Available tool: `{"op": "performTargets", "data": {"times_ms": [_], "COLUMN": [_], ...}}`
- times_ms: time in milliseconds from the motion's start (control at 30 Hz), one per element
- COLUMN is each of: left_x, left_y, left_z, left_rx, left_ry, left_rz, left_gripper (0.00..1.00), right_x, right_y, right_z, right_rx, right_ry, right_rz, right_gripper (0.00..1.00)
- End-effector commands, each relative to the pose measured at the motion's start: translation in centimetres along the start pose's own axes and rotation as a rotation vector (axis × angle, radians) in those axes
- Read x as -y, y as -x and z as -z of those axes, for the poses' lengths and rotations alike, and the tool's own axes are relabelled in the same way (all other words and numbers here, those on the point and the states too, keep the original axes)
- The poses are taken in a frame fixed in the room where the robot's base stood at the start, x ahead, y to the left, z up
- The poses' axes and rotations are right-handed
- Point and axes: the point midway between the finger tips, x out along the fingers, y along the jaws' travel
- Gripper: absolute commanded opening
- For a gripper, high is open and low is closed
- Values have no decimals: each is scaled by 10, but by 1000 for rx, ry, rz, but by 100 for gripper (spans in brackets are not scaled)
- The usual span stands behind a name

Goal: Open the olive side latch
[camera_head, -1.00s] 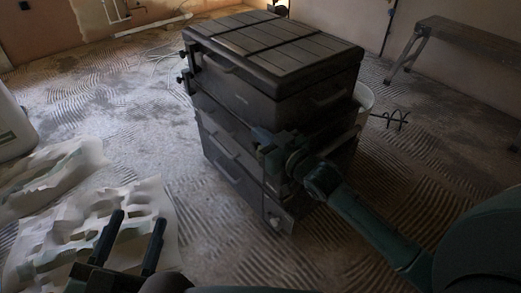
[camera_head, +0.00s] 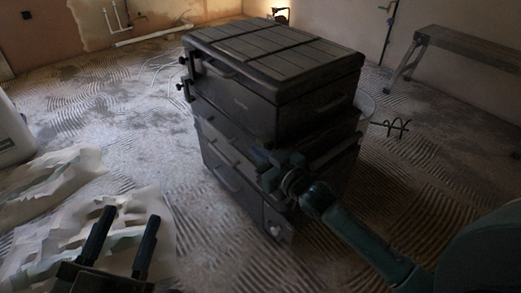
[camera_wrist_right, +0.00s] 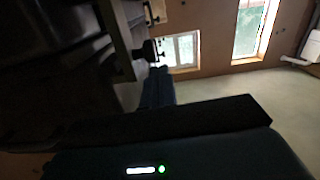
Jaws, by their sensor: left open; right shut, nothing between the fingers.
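A dark stacked tool chest (camera_head: 255,92) stands on the floor in the middle of the head view. Small dark fittings (camera_head: 183,72) stick out from its left side; I cannot make out an olive colour on any of them. Two such fittings also show in the right wrist view, the nearer one (camera_wrist_right: 150,50) beside my finger. My right gripper (camera_head: 262,160) is shut and empty, in front of the chest's lower drawers; I cannot tell whether it touches them. My left gripper (camera_head: 128,218) is open and empty at the lower left, away from the chest.
Crumpled pale sheets (camera_head: 65,215) lie on the floor at left, with a white container (camera_head: 12,140) behind them. A pale bucket (camera_head: 364,103) stands behind the chest. A wooden bench (camera_head: 470,45) is at back right.

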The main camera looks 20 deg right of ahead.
Motion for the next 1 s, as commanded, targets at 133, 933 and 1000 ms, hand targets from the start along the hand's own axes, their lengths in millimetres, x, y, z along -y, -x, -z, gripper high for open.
{"op": "performTargets", "data": {"times_ms": [133, 933, 1000], "left_x": [-2, -2, -1], "left_y": [3, 5, 5], "left_z": [-6, -3, -2], "left_rx": [32, 61, 61], "left_ry": [18, 6, -4], "left_rz": [6, 15, 16], "left_gripper": [52, 52, 52], "right_x": [2, 22, 26], "right_y": [0, -1, -1], "right_z": [0, -14, -18], "right_rx": [0, 3, 2], "right_ry": [20, 239, 293], "right_rz": [-1, -12, -15], "right_gripper": [0, 0, 0]}}
